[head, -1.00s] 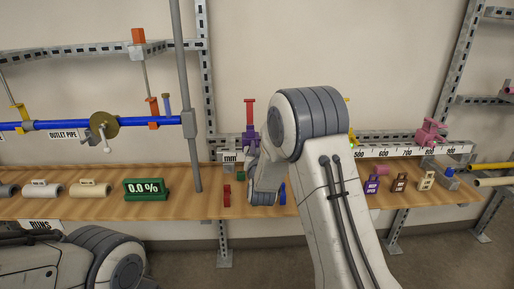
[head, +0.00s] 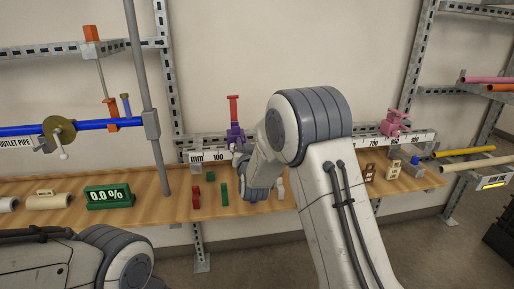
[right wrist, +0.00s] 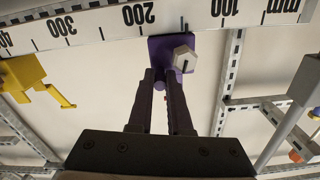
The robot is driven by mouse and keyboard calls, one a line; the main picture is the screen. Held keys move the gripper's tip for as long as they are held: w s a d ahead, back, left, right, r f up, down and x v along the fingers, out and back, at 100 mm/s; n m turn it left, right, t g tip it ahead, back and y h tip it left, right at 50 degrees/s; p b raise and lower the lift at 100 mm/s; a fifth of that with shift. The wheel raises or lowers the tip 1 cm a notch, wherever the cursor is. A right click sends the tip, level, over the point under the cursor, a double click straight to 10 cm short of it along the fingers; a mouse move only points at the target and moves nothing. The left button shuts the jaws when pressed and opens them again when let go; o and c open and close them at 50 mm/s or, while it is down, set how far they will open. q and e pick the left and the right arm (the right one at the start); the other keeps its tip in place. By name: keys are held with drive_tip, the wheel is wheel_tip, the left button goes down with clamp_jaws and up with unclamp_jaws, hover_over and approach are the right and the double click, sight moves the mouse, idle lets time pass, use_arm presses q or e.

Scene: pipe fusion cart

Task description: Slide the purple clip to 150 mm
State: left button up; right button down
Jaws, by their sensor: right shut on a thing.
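The purple clip (head: 236,137) sits on the white millimetre rail (head: 214,155), with a red upright part (head: 233,109) above it. In the right wrist view, where the rail shows upside down, the clip (right wrist: 160,48) covers the stretch between the 200 and 100 marks, roughly midway. A pale hex knob (right wrist: 184,59) is on its face. My right gripper (right wrist: 164,78) is shut on the clip's purple stem. In the head view my right arm hides much of the rail's middle. My left arm shows at the lower left, but its gripper is out of view.
A pink clip (head: 396,123) stands farther right on the rail, and a yellow clip (right wrist: 35,82) shows in the right wrist view. Red (head: 196,197) and green (head: 224,195) pieces stand on the wooden shelf below. A grey post (head: 150,110) rises left of the rail.

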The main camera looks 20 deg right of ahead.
use_arm(q)
drive_tip(key=shift+d+f, duration=0.1)
drive_tip(key=shift+d, duration=0.2)
use_arm(e)
drive_tip(key=shift+s+d, duration=0.1)
drive_tip(key=shift+d, duration=0.15)
drive_tip(key=c, duration=0.8)
unclamp_jaws()
drive_tip(key=shift+c, duration=0.2)
use_arm(q)
drive_tip(key=shift+f+b, duration=0.55)
drive_tip(key=shift+f, duration=0.05)
use_arm(e)
drive_tip(key=s+a, duration=0.1)
drive_tip(key=s, duration=0.9)
drive_tip(key=shift+s+a, duration=0.2)
